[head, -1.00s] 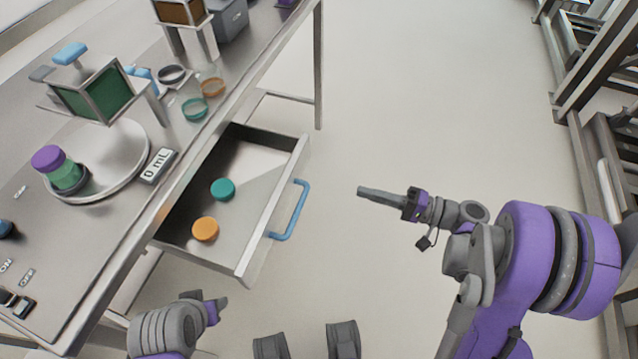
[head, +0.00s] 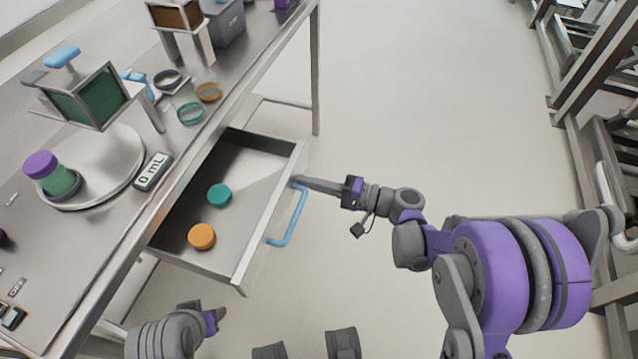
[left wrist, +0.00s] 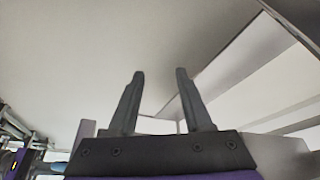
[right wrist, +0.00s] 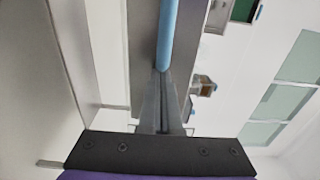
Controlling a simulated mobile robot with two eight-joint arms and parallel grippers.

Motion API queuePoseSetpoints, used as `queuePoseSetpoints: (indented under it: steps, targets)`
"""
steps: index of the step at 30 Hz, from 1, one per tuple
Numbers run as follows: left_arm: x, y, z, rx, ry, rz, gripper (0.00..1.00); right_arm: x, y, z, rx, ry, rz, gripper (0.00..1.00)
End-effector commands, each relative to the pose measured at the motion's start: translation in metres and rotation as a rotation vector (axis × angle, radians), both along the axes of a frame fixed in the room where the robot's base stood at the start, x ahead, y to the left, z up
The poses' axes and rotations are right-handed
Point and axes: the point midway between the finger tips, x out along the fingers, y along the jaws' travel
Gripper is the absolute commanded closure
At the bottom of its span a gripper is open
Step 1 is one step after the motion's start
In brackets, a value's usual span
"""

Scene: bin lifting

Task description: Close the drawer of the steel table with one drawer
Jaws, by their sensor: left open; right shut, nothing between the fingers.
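The steel table (head: 108,222) stands at the left in the head view. Its drawer (head: 270,218) is pulled open, with a teal disc (head: 219,194) and an orange disc (head: 201,236) inside. A blue bar handle (head: 291,222) is on the drawer front. My right gripper (head: 296,181) is shut and empty, its tips at the far end of the handle. In the right wrist view the blue handle (right wrist: 168,35) lies right at the fingertips (right wrist: 161,75); I cannot tell whether they touch. My left gripper (head: 219,308) is open and empty, low beside the table's near side.
On the tabletop are a purple-capped green jar (head: 50,174) on a round plate, a 0 mL display (head: 153,171), a green box on a stand (head: 98,98) and ring holders. The floor (head: 430,110) right of the drawer is clear. Metal racks (head: 590,90) stand far right.

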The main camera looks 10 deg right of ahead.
Motion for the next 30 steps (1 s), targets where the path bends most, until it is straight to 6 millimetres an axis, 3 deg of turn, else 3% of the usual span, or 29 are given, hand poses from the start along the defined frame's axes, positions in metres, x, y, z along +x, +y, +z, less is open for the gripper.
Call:
queuePoseSetpoints:
  steps: [11, 16, 23, 30]
  targets:
    - [0.000, 0.000, 0.000, 0.000, 0.000, 0.000, 0.50, 0.001, 0.002, 0.000, 0.000, 0.000, 0.001, 1.00]
    - [0.000, 0.000, 0.000, 0.000, 0.000, 0.000, 0.50, 0.007, 0.014, 0.000, 0.001, 0.000, 0.003, 1.00]
    - [0.000, 0.000, 0.001, 0.000, 0.000, 0.000, 0.50, 0.029, 0.054, 0.000, 0.001, 0.000, 0.006, 1.00]
    - [0.000, 0.000, 0.001, 0.000, 0.000, 0.000, 0.50, 0.062, 0.111, 0.000, 0.002, 0.000, 0.006, 1.00]
